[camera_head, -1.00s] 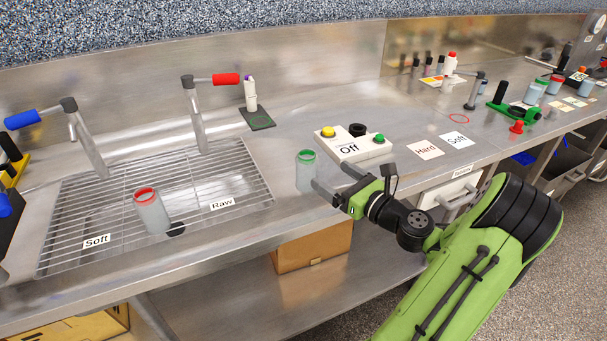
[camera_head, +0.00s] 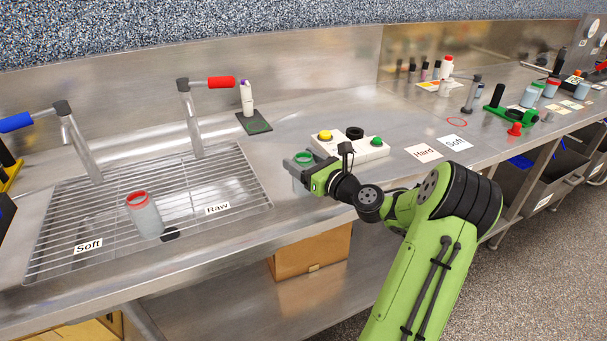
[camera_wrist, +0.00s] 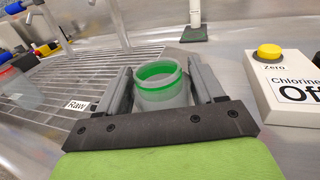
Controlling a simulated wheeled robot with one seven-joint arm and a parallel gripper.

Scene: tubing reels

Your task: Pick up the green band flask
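The green band flask (camera_head: 301,172) stands upright on the steel counter, between the drain grid and the button box. It is a translucent grey cup with a green ring near its rim. In the wrist view the flask (camera_wrist: 161,85) sits between the two fingers of my gripper (camera_wrist: 160,88). A gap shows on the right side and the left finger is close to the flask, so the fingers appear apart from it. In the head view my gripper (camera_head: 300,169) reaches the flask from the right, and its fingers hide part of it.
A red band flask (camera_head: 144,215) stands on the drain grid (camera_head: 75,211) at left. A button box (camera_head: 350,146) is close behind and right of the green flask. A red-handled tap (camera_head: 192,115) and a white bottle on a dark pad (camera_head: 254,123) stand farther back.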

